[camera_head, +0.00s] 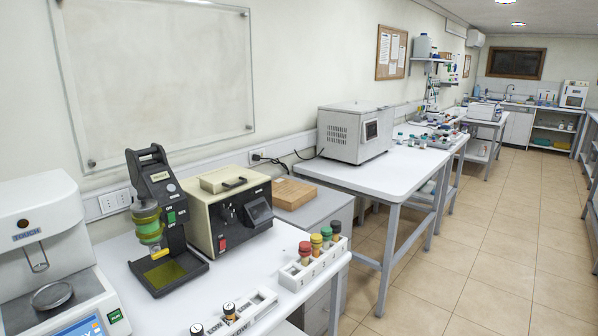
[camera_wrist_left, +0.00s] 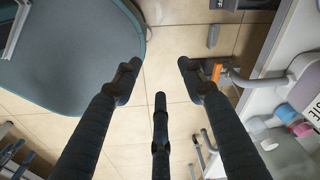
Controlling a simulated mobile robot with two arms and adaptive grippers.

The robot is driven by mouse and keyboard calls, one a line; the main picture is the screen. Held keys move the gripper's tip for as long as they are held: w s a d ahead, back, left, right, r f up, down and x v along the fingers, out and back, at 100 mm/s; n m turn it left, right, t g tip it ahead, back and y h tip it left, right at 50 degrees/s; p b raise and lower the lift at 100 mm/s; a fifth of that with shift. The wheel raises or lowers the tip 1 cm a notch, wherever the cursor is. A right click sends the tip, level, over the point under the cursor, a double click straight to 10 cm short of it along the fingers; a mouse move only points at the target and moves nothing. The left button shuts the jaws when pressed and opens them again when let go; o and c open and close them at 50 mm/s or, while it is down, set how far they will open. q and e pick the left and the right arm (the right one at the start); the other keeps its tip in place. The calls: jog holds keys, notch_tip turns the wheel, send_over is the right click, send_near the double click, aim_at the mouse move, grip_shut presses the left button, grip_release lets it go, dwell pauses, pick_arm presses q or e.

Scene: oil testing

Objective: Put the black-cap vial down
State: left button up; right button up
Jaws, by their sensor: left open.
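In the head view, a black-cap vial (camera_head: 335,230) stands upright in the far end of a white numbered rack (camera_head: 306,273). Beside it in that rack are vials with red, yellow and green caps. Two more small items with black tops, one (camera_head: 229,311) and another (camera_head: 196,329), are at a second white rack (camera_head: 262,306) at the bottom edge; which vial the task means I cannot tell. My left gripper (camera_wrist_left: 160,80) shows only in the left wrist view, open and empty above the tiled floor, with no vial near its fingers. My right gripper is not in view.
The white bench (camera_head: 225,276) also holds a black tester (camera_head: 160,220), a beige instrument (camera_head: 226,207) and a white machine (camera_head: 50,250). A grey chair seat (camera_wrist_left: 65,50) and a cluttered white surface (camera_wrist_left: 262,105) flank my left gripper. The aisle floor (camera_head: 490,230) is clear.

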pick_arm(q)
jog(key=s+a+f, duration=0.1)
jog(key=s+f, duration=0.4)
jog(key=s, duration=0.3)
jog(key=shift+s+a+g, duration=0.2)
jog(key=shift+a+g, duration=0.1)
